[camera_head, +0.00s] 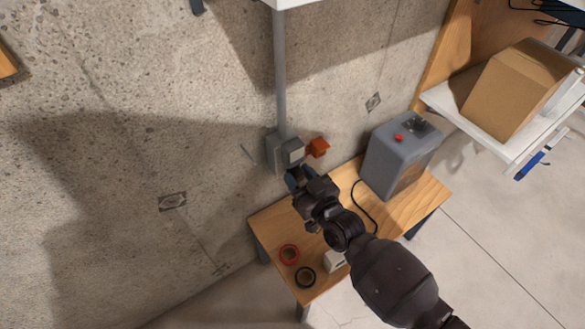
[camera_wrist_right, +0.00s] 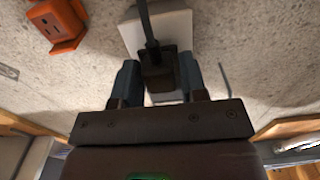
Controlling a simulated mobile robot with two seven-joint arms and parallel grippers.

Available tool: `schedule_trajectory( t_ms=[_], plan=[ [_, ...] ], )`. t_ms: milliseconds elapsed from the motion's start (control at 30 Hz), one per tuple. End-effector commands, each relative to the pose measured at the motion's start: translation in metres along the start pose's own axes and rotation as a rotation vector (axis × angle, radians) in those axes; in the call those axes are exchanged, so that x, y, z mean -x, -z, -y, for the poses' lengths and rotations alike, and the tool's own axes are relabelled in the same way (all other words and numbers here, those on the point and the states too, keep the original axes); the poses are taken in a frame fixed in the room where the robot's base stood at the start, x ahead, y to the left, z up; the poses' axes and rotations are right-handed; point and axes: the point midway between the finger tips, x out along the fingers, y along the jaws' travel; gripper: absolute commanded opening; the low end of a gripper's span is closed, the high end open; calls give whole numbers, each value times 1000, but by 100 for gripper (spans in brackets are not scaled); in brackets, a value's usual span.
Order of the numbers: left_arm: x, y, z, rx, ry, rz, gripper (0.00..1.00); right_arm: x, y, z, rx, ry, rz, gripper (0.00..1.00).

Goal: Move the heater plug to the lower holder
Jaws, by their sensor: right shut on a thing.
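My right gripper (camera_head: 295,180) is at the wall, just below a grey wall box (camera_head: 283,148). In the right wrist view its two blue-grey fingers (camera_wrist_right: 158,80) are shut on a black plug (camera_wrist_right: 157,72), whose cord runs toward the top of the picture, across a pale box (camera_wrist_right: 178,28). I cannot tell whether the plug touches that box. An orange socket piece (camera_head: 318,147) is on the wall right of the grey box; it also shows in the right wrist view (camera_wrist_right: 58,25). The grey heater (camera_head: 398,158) stands on the wooden table. My left gripper is out of view.
The wooden table (camera_head: 428,194) carries a red tape ring (camera_head: 289,254), a dark ring (camera_head: 305,277), a small white item (camera_head: 334,261) and a black cable (camera_head: 362,205). A white shelf (camera_head: 455,105) with a cardboard box (camera_head: 518,85) is at the right. A grey conduit (camera_head: 280,75) rises above the wall box.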

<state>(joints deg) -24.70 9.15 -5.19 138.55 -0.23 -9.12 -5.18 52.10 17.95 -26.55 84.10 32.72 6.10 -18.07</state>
Motion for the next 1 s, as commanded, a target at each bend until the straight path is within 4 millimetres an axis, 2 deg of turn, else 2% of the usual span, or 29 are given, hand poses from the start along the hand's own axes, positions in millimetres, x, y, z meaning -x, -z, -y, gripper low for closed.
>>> schedule_trajectory(
  t_ms=[1000],
  plan=[
    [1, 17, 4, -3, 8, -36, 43, 33, 1, 0, 0, 0, -1, 1]
  ],
)
